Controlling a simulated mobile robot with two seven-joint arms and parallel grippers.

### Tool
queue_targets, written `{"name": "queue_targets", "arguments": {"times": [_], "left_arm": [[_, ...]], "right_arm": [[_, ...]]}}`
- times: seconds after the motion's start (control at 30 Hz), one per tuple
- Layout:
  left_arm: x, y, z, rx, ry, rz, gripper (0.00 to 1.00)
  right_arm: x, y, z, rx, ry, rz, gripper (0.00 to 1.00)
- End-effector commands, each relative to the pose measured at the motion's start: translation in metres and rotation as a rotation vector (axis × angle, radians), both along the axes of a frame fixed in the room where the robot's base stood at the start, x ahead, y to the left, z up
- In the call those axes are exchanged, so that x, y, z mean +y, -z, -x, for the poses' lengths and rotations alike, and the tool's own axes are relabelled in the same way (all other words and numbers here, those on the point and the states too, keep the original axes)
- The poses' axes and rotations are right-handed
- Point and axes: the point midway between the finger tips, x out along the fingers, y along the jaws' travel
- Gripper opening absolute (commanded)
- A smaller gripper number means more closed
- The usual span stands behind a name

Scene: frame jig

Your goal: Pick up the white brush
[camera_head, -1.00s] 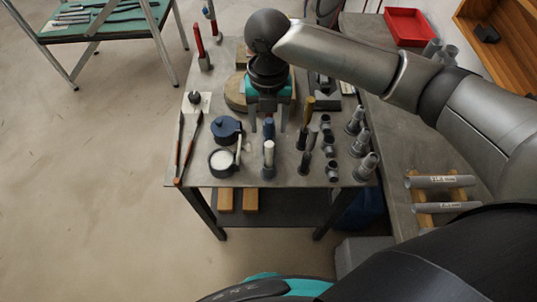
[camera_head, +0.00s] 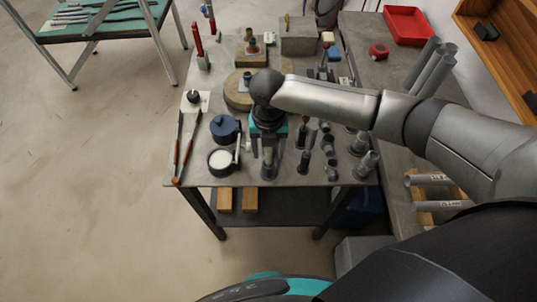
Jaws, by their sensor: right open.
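My right gripper (camera_head: 268,148) points down over the near part of the metal table (camera_head: 285,183), its jaws open. My left gripper is not in view.
A white-filled pot (camera_head: 221,160) and a dark blue pot (camera_head: 224,128) stand just left of the gripper. Several upright tools in holders (camera_head: 304,164) stand close on its right. Two long tools (camera_head: 187,145) lie at the left edge.

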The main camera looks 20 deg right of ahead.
Motion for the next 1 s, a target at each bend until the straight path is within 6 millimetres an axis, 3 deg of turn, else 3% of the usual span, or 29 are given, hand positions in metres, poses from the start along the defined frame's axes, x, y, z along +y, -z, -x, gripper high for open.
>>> {"name": "queue_targets", "arguments": {"times": [0.1, 0.63, 1.0], "left_arm": [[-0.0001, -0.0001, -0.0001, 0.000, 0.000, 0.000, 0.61], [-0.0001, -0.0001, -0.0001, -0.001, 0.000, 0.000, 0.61], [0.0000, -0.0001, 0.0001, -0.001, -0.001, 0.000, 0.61]], "right_arm": [[0.0002, -0.0003, 0.0002, 0.000, 0.000, 0.000, 0.61], [0.0001, -0.0007, 0.0001, 0.000, 0.000, 0.000, 0.01], [0.0001, -0.0009, 0.0000, 0.000, 0.000, 0.000, 0.00]]}}
